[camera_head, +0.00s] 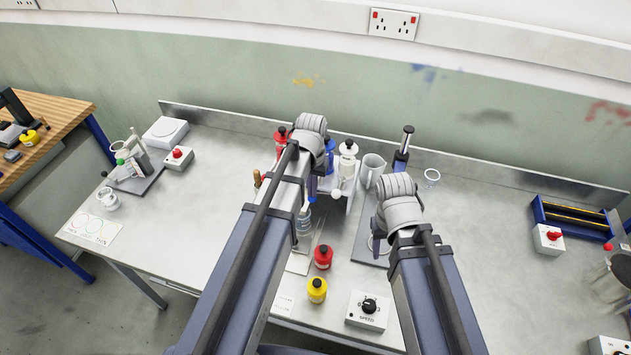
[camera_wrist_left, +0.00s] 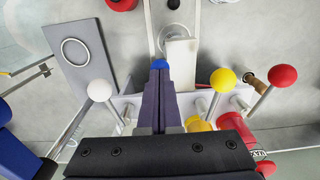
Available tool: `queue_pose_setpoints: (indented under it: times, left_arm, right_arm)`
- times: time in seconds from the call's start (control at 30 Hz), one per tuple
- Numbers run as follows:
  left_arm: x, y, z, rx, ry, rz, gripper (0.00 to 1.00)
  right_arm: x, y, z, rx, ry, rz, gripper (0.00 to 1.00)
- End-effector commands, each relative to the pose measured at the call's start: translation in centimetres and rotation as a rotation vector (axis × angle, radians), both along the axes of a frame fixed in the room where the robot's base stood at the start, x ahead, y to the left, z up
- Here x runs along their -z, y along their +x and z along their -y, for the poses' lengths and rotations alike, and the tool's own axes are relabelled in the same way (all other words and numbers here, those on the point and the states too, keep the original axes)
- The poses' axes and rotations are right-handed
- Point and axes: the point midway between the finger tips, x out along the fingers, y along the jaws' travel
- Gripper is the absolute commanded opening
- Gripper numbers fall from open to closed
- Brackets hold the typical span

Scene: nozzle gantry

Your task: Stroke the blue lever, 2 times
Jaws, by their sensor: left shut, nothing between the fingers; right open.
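The blue lever's knob (camera_wrist_left: 160,65) shows in the left wrist view, right at the tips of my left gripper (camera_wrist_left: 159,78), which hide most of it and its rod. My left gripper is shut with nothing between its fingers; I cannot tell whether it touches the knob. In the head view my left gripper (camera_head: 312,188) points down at the white gantry (camera_head: 348,182), and my arm hides the blue lever. The white knob (camera_wrist_left: 100,90), yellow knob (camera_wrist_left: 222,80) and red knob (camera_wrist_left: 283,75) stand on neighbouring levers. My right gripper (camera_head: 377,238) is open, over the grey plate to the right.
A red bottle (camera_head: 323,257), a yellow bottle (camera_head: 317,290) and a speed box (camera_head: 367,310) stand in front of the gantry. A beaker (camera_head: 373,168) and a black-topped blue stand (camera_head: 403,148) are behind.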

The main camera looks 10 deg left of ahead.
Motion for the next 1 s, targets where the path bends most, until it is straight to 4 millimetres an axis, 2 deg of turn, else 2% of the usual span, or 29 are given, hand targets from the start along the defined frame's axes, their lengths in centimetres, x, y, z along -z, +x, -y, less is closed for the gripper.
queue_pose_setpoints:
  times: [0.27,0.7,1.0]
  left_arm:
    - [-1.0,0.0,0.0,0.0,0.0,0.001,0.0]
    - [-6.0,0.0,0.0,0.0,0.0,0.0,0.0]
    - [-6.0,0.0,0.0,0.0,0.0,0.0,0.0]
  right_arm:
    - [-1.0,0.0,0.0,0.0,0.0,0.0,0.5]
    - [-6.0,0.0,0.0,0.0,0.0,0.0,0.5]
    - [-6.0,0.0,0.0,0.0,0.0,0.0,0.5]
